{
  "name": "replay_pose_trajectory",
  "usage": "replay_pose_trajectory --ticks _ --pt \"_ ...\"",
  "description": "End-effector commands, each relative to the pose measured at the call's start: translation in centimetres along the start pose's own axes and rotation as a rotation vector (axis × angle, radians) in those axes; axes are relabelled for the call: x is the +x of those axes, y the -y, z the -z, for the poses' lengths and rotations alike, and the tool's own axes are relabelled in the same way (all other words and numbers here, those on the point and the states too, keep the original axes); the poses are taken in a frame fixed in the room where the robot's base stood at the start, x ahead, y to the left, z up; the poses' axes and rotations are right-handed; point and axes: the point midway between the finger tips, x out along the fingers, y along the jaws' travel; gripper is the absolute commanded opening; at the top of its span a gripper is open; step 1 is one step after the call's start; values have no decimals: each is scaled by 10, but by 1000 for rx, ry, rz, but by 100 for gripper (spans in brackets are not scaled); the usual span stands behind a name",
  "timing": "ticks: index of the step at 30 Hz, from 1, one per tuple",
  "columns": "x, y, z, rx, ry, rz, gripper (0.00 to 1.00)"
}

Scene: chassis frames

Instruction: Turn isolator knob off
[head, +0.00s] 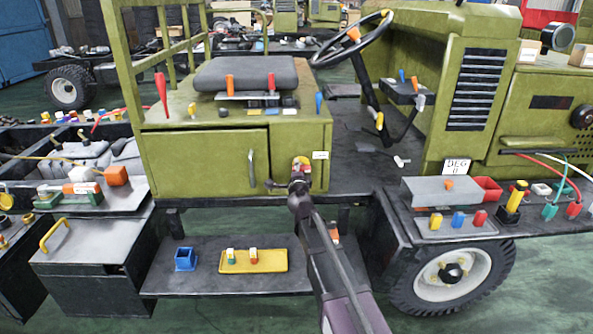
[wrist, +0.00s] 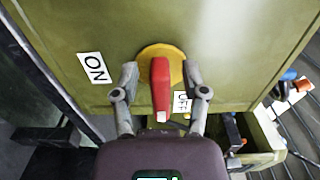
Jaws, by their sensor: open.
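The isolator knob is a red handle (wrist: 160,92) on a round yellow disc (wrist: 178,58), fixed to the olive-green panel. In the wrist view the handle points toward the bottom of the picture. An "ON" label (wrist: 95,68) is to its left. A partly hidden "OFF" label (wrist: 182,102) is just right of the handle's lower end. My gripper (wrist: 160,74) is open, with one finger on each side of the handle and visible gaps between. In the head view my gripper (head: 299,184) is in front of the panel and partly covers the knob (head: 301,162).
The green cabinet (head: 205,160) has a door handle (head: 251,168) left of my gripper. Below is a dark step (head: 205,284) with a yellow tray (head: 275,262) and a blue box (head: 185,258). A wheel (head: 455,275) and a cluttered shelf (head: 460,234) are at right.

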Motion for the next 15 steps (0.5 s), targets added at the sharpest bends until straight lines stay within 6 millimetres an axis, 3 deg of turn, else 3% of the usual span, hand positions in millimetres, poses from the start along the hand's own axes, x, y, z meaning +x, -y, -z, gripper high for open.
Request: replay_pose_trajectory --ticks 8,15 --pt "-9 0 0 1 -1 0 57" --pt "-38 0 0 1 -1 0 57"
